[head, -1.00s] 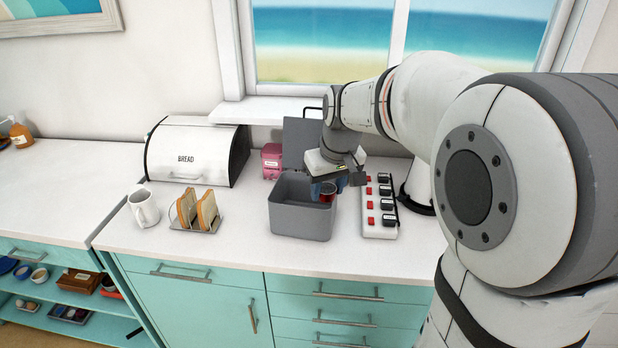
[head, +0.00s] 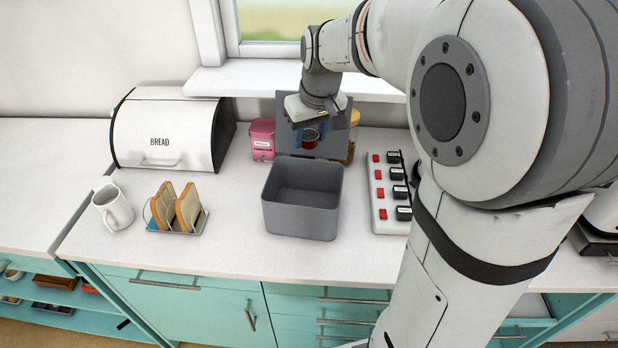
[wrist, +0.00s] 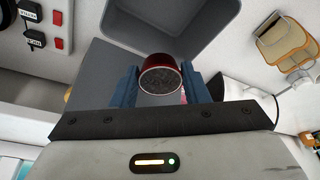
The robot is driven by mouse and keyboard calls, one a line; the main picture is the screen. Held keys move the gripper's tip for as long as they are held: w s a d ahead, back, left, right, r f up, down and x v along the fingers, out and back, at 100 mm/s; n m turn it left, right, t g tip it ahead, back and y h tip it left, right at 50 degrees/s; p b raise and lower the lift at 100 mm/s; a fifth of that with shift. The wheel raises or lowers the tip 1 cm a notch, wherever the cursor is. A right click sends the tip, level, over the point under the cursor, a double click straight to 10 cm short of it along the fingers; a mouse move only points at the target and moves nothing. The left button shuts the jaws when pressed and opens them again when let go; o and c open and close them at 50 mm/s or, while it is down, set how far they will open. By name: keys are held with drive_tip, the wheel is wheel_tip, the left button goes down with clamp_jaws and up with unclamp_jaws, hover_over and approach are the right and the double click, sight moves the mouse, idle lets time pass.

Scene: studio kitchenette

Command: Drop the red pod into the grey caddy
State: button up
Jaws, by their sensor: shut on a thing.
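The grey caddy (head: 302,215) stands open on the white counter, and its inside looks empty in the head view. Its raised lid (head: 285,125) stands upright behind it. My gripper (head: 311,138) is shut on the red pod (head: 310,140) and holds it above the caddy's back edge, in front of the lid. In the wrist view, the blue fingers of my gripper (wrist: 161,85) clasp the pod (wrist: 160,76) on both sides. The caddy (wrist: 193,38) shows beyond the pod there, with the pod apart from its opening.
A white power strip (head: 378,200) with red switches and black plugs lies right of the caddy. A toast rack (head: 190,228), a white mug (head: 115,208) and a bread bin (head: 165,140) are to the left. A pink tin (head: 262,140) stands behind left.

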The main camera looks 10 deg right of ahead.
sight(312, 147)
wheel_tip(312, 147, down, 5)
drive_tip(key=b, duration=0.3)
drive_tip(key=shift+d, duration=0.1)
drive_tip(key=o, duration=1)
drive_tip(key=shift+r, duration=0.1)
drive_tip(key=shift+o, duration=0.2)
drive_tip(key=v, duration=0.7)
drive_tip(key=shift+s+r, duration=0.15)
drive_tip(key=shift+r, duration=0.25)
